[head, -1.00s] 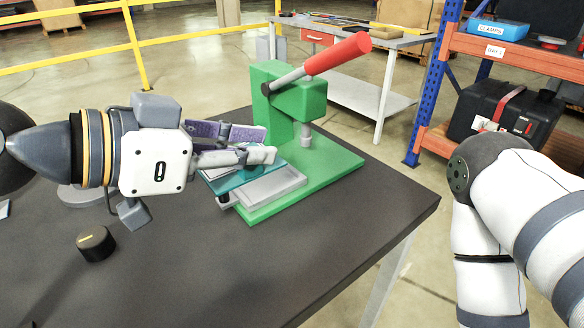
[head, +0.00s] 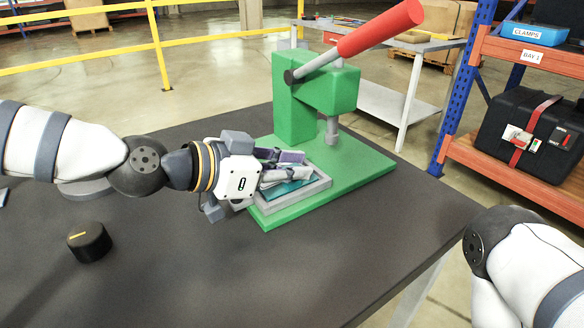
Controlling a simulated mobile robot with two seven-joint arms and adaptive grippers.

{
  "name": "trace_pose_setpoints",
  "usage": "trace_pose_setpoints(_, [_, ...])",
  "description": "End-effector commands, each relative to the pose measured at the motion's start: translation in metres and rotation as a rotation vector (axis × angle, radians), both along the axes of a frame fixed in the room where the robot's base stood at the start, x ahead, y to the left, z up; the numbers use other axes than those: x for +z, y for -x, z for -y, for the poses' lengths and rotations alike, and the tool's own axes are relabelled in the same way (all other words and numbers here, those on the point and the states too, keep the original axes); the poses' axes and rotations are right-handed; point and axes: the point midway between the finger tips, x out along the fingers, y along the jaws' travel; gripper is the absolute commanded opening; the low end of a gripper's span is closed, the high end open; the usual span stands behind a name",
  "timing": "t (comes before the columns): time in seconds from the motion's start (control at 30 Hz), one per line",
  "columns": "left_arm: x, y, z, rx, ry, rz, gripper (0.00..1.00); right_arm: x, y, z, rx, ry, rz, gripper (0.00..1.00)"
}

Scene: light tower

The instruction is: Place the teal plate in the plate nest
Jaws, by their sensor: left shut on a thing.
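The teal plate (head: 289,188) shows beneath my left gripper's fingers, within the outline of the plate nest. The plate nest (head: 318,190) is a grey rectangular frame on the green base of a press (head: 352,172). My left gripper (head: 298,166) comes in from the left, low over the nest, and is shut on the plate. Its fingers hide much of the plate and the far left of the nest. I cannot tell whether the plate lies fully flat on the nest floor. My right gripper is out of view; only part of my right arm shows at the lower right.
The green press head (head: 325,90) with a red-gripped lever (head: 380,28) rises behind the nest. A black knob (head: 89,242) stands on the dark table (head: 260,270) at left. The front of the table is clear. An orange-and-blue shelf stands at right.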

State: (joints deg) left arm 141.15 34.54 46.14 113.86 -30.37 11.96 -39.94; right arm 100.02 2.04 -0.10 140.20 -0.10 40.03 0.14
Motion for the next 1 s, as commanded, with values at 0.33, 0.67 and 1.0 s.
trace_pose_setpoints(0.33, [-0.002,0.000,0.000,0.000,0.000,0.000,0.34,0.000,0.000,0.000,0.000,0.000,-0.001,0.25])
trace_pose_setpoints(0.67, [0.002,0.000,0.000,0.000,0.000,0.003,0.34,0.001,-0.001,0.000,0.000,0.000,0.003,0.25])
trace_pose_setpoints(1.0, [0.034,0.036,-0.054,0.004,0.005,0.008,0.34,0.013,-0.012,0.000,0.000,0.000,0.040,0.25])
